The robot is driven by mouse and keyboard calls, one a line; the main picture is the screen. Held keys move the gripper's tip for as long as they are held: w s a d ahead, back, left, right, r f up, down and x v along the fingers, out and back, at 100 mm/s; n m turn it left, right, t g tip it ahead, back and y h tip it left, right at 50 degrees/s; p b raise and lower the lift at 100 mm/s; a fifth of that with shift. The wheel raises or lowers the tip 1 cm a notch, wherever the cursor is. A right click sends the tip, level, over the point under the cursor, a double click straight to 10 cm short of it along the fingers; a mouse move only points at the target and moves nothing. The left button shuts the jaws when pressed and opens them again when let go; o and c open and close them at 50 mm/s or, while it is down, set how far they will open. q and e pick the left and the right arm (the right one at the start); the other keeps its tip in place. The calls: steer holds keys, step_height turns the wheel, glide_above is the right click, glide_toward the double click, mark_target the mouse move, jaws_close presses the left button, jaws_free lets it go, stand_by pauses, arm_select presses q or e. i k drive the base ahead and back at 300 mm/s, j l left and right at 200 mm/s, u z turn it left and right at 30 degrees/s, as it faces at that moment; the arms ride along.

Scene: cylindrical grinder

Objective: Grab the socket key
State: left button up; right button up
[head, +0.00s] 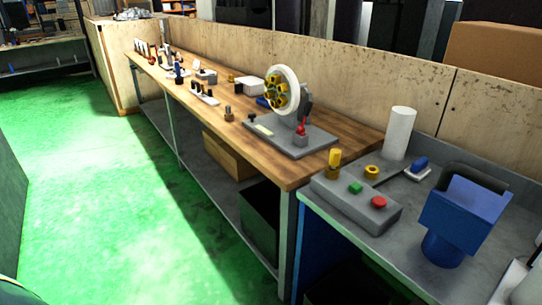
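I cannot pick out the socket key for certain. Several small tools and parts stand along the far end of the wooden workbench (334,163), too small to tell apart. Neither of my grippers is in view.
A grinding wheel on a grey base (262,130) stands on the workbench. Nearer, a grey metal table carries a control box (342,204) with green and red buttons, a white cylinder (399,133) and a blue device (465,212). Boxes sit on the bench's lower shelf. The green floor (110,200) is clear.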

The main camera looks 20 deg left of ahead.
mark_target(334, 154)
steer(key=u, duration=0.2)
steer(key=i+j, duration=0.4)
steer(key=j, duration=0.25)
steer(key=i+j, duration=0.2)
steer(key=j, duration=0.1)
